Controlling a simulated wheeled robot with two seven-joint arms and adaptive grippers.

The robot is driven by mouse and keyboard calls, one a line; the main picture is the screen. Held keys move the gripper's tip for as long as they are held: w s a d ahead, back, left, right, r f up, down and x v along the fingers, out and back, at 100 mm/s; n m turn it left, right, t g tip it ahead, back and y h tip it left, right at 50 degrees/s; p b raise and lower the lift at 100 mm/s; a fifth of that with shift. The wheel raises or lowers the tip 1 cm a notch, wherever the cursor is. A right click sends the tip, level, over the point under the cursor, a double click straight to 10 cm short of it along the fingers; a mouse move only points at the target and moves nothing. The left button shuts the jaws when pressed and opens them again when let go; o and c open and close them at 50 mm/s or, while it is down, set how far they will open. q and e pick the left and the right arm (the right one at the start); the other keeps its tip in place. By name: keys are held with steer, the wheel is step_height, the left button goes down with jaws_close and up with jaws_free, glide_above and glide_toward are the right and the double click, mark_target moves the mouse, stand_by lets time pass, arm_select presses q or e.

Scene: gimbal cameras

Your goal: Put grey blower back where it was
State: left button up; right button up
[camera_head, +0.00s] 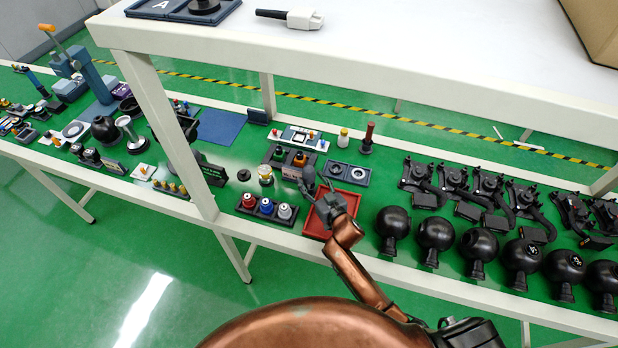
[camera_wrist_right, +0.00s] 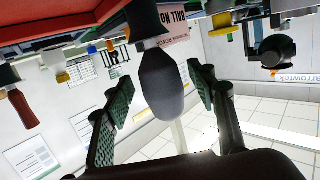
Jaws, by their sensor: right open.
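The grey blower (camera_wrist_right: 165,88) is a dark grey bulb in the middle of the right wrist view, which is upside down. Its narrow end meets a dark holder by a pink label (camera_wrist_right: 174,20). My right gripper (camera_wrist_right: 160,78) is open, with one green-padded finger on each side of the bulb; gaps show on both sides. In the head view my right gripper (camera_head: 318,198) is over the red tray (camera_head: 348,212), near the rack with coloured bottles (camera_head: 290,165). The blower is hard to make out there. My left gripper is not in view.
A dark rack with red, blue and white capped bottles (camera_head: 266,208) stands left of the red tray. Several black spheres (camera_head: 393,222) line the table's front at right. A white upper shelf (camera_head: 380,60) overhangs the table. A red-handled tool (camera_head: 367,138) stands behind.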

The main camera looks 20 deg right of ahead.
steer(key=v, duration=1)
steer(key=shift+p, duration=0.4)
steer(key=shift+s+r, duration=0.1)
stand_by(0.6)
